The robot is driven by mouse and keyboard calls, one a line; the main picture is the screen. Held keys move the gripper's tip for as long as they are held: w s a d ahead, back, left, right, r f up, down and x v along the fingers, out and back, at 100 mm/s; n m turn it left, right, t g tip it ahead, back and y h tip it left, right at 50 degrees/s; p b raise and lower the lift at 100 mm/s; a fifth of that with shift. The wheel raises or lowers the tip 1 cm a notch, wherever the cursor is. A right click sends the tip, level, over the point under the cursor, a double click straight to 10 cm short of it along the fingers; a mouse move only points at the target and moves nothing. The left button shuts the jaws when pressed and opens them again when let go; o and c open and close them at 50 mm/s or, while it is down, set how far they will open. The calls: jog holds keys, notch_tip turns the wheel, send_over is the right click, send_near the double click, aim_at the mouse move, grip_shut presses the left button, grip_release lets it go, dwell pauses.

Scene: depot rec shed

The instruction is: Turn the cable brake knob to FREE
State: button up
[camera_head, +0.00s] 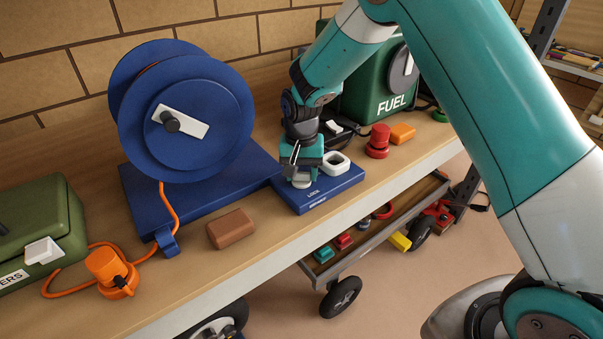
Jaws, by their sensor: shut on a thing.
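The blue cable reel (182,116) with a white crank bar stands on the workbench. A blue base block (322,201) extends to its right, with white lettering that reads LOCK near its front. My gripper (300,180) points down over this block. It is shut on the pale cable brake knob (302,184), whose lower part shows beneath the fingers. The fingers hide most of the knob, so its pointing direction cannot be told. No FREE marking is legible. A white square ring (335,162) sits on the block just right of my gripper.
A brown block (231,229) and an orange cable plug (110,272) lie on the bench to the left. A green FUEL can (374,87), red knob-like part (378,141) and orange block (402,133) stand to the right. A cart (344,262) stands below the bench.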

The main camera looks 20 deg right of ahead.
aim_at(302, 172)
jog(key=n, duration=0.3)
jog(key=shift+n, duration=0.4)
jog(key=shift+n+b, duration=0.45)
jog(key=shift+n, duration=1.45)
jog(key=o, duration=0.9)
notch_tip(302, 172, up, 18)
jog(key=b, duration=0.2)
jog(key=shift+f+b, duration=0.25)
jog(key=shift+b, duration=0.15)
